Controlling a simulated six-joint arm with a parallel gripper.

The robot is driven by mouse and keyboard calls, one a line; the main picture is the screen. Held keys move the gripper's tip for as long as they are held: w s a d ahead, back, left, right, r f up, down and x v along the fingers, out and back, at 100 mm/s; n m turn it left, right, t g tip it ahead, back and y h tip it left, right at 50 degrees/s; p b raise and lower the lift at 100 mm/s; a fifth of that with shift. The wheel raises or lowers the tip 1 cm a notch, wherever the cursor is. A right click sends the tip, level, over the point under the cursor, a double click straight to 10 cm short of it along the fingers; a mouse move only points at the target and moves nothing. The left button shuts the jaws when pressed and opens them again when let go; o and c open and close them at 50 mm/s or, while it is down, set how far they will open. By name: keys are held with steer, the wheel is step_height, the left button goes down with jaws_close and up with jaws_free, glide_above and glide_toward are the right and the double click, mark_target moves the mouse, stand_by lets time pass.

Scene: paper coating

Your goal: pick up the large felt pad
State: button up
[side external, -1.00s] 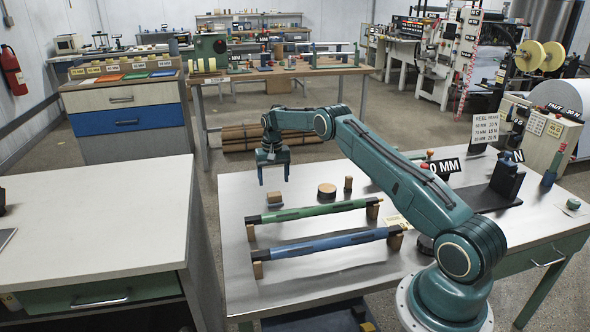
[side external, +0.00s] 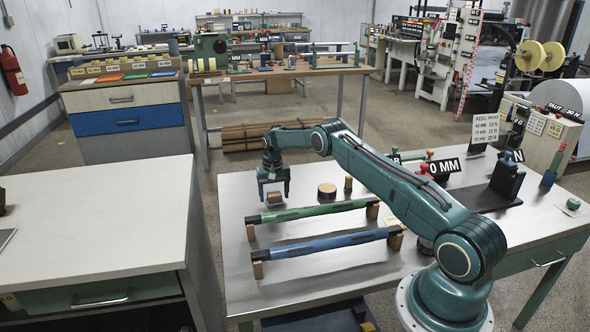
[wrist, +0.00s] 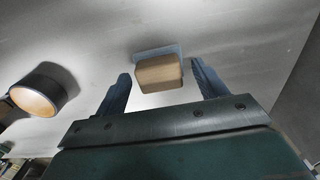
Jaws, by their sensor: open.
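The large felt pad appears to be the tan block (wrist: 160,74) with a blue-grey layer along its far edge in the wrist view. It also shows in the side view (side external: 275,200) on the far left part of the steel table, behind the rollers. My gripper (side external: 273,196) is open, pointing down over the pad. In the wrist view its two blue fingers stand to either side of the pad, with visible gaps and no contact. I cannot tell how far the fingertips are above the table.
A round dark-sided piece with a tan top (side external: 327,191) and a small brown cylinder (side external: 348,184) stand to the right. A green roller (side external: 312,211) and a blue roller (side external: 325,243) lie on wooden supports nearer the camera. The steel table (side external: 236,222) is bare left of them.

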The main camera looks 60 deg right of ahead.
mark_target(274, 193)
steer(key=shift+f, duration=0.2)
steer(key=shift+c, duration=0.4)
steer(key=c, duration=0.8)
steer(key=shift+r, duration=0.1)
step_height(274, 193, up, 20)
stand_by(0.3)
stand_by(0.3)
